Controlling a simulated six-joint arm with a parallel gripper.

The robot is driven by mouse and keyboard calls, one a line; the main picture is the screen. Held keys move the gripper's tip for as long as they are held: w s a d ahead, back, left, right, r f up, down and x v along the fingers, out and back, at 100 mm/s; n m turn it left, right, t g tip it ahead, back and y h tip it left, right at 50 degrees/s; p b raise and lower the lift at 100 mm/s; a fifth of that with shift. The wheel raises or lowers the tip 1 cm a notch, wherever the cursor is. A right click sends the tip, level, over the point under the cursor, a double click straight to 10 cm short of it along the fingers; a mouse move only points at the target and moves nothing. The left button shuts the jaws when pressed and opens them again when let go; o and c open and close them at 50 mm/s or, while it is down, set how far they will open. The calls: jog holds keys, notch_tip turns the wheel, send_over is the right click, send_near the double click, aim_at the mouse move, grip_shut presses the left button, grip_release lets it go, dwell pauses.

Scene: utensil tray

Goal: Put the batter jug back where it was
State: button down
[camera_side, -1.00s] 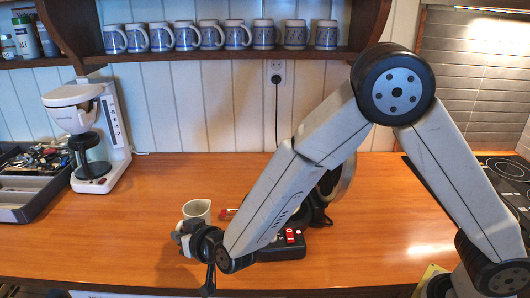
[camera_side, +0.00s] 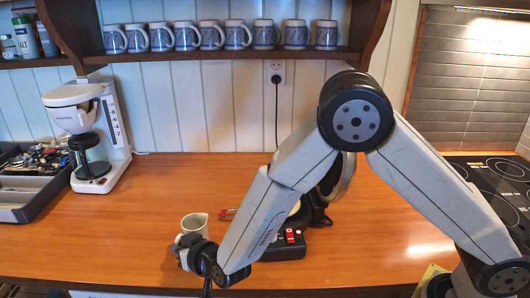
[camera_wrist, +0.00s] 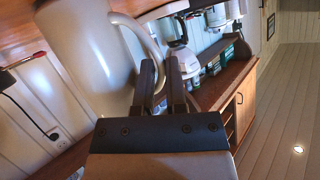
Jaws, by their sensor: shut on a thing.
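The batter jug (camera_side: 194,225) is a small white jug near the front of the wooden counter, left of the black appliance. My gripper (camera_side: 185,245) is at its near side, low over the counter. In the wrist view the jug (camera_wrist: 88,55) fills the upper left, tilted in the picture, and my gripper's fingers (camera_wrist: 163,82) are closed on its handle (camera_wrist: 148,38). My gripper hides the jug's lower part in the side view, so I cannot tell whether its base touches the counter.
A black appliance (camera_side: 285,250) with red switches and a raised round lid stands partly behind my arm. A red-tipped utensil (camera_side: 227,214) lies behind the jug. A coffee maker (camera_side: 92,135) and a utensil tray (camera_side: 45,190) are at left. The counter's left middle is clear.

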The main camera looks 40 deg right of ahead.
jog(key=shift+f, duration=0.1)
dwell(0.3)
jog(key=c, duration=0.7)
grip_release()
jog(key=shift+o, duration=0.2)
jog(key=shift+s+r, duration=0.25)
jog(key=shift+s, duration=0.05)
jog(key=v, duration=1.1)
jog(key=shift+s, duration=0.15)
jog(key=shift+d, duration=0.1)
